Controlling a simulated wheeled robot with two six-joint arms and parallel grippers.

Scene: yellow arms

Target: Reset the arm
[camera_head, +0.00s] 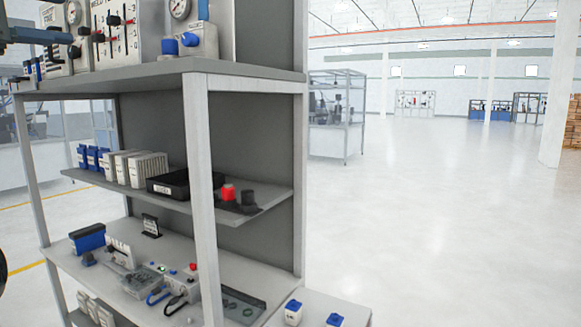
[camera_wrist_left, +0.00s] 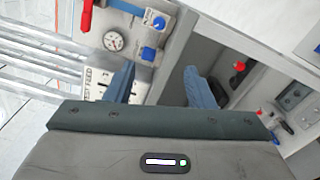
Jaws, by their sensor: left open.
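My left gripper (camera_wrist_left: 160,78) shows in the left wrist view with its two blue-grey fingers spread apart. Nothing is between the fingers. Beyond them are a panel with a round gauge (camera_wrist_left: 113,40) and blue knobs, and the edge of a shelf. In the head view a dark part at the upper left edge, in front of the top shelf's panels, looks like part of my left gripper or arm. My right gripper is in neither view.
A grey metal rack (camera_head: 203,170) stands close at the left. Its top shelf (camera_head: 150,75) holds gauges and switch panels. Its middle shelf holds a black bin (camera_head: 170,185) and a red button (camera_head: 228,192). Open floor (camera_head: 440,200) lies to the right.

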